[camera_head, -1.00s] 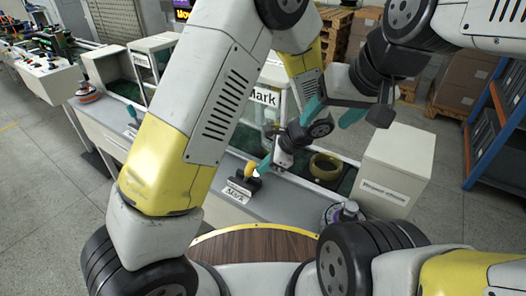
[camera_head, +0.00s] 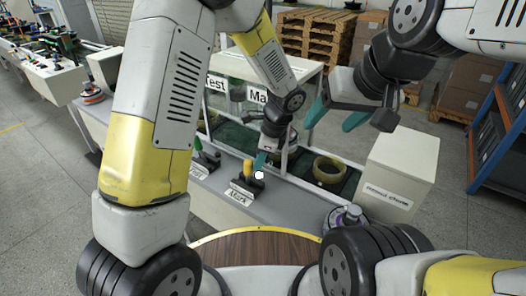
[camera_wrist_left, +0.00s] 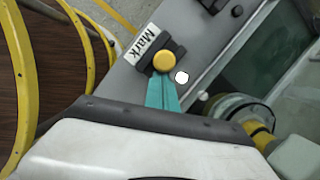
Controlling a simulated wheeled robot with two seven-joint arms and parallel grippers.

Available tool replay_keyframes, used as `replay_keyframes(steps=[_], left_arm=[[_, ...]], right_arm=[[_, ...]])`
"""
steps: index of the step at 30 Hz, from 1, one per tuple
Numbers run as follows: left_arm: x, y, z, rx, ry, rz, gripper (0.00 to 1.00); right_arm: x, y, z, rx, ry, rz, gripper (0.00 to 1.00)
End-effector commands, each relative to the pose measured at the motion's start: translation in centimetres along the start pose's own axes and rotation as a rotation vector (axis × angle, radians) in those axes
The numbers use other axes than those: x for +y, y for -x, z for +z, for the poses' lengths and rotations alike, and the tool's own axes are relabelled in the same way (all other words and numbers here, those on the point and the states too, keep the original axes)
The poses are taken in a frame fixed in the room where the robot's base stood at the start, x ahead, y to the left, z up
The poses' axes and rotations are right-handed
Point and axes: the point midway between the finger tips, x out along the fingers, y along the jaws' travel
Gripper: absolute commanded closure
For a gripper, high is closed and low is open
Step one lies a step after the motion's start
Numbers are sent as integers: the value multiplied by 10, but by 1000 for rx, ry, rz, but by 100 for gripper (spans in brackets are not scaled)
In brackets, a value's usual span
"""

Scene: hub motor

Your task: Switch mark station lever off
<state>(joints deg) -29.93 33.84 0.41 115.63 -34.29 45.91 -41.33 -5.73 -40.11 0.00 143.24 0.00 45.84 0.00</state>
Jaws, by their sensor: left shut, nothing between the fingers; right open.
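The Mark station lever has a yellow knob (camera_head: 248,168) on a dark base, behind the white "Mark" label (camera_head: 238,197) on the grey bench front. In the left wrist view the round yellow knob (camera_wrist_left: 163,61) lies just past the fingertips. My left gripper (camera_head: 261,166) is shut and empty, its teal fingers right beside the knob. In the left wrist view the teal fingers (camera_wrist_left: 163,84) reach the knob's edge; I cannot tell whether they touch it. My right gripper (camera_head: 332,112) is open and empty, raised above the bench on the right.
A second lever with a green knob (camera_head: 197,145) stands to the left. A glass enclosure (camera_head: 300,75) rises behind the bench. A yellow ring part (camera_head: 329,169) sits in the channel to the right, near a white box (camera_head: 398,172). A round wooden tabletop (camera_head: 255,250) lies in front.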

Motion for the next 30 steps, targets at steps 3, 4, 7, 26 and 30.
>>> replay_keyframes(steps=[3, 4, 7, 26, 30], left_arm=[[-6, -1, 13, 91, 0, 46, 100], [-7, -1, 16, 113, -2, 57, 100], [-11, -2, 22, 182, -13, 90, 100], [-22, -8, 45, 177, -21, 91, 100], [-22, -9, 47, 174, -20, 91, 100]], right_arm=[[0, 0, 0, 0, 0, 0, 35], [0, 0, 0, 0, 0, 0, 35], [0, 0, 0, 0, 0, 0, 35], [0, 0, 0, 0, 0, 0, 35], [0, 0, 0, 0, 0, 0, 35]])
